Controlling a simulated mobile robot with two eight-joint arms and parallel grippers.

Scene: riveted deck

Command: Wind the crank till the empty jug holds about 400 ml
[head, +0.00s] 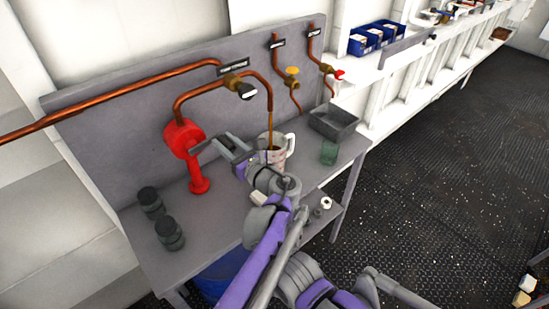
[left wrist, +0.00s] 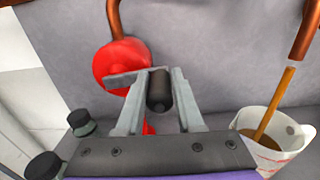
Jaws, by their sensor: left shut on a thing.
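The red pump (head: 184,140) with its crank stands against the grey back panel; its round red body also shows in the left wrist view (left wrist: 118,62). My left gripper (head: 228,147) is shut on the black crank handle (left wrist: 159,90), which lies between its two fingers. The white jug (head: 290,146) stands on the bench right of the gripper, partly hidden by my arm. In the left wrist view a brown stream falls from the copper spout into the jug (left wrist: 258,158), and brown liquid shows inside. I cannot read the level. My right gripper is not in view.
Two dark-lidded jars (head: 168,233) stand at the bench's left. A grey tray (head: 334,122) and a greenish glass container (head: 329,152) are at the right end. Two further taps, one yellow (head: 292,71) and one red (head: 339,74), are on pipes above. Open deck lies right.

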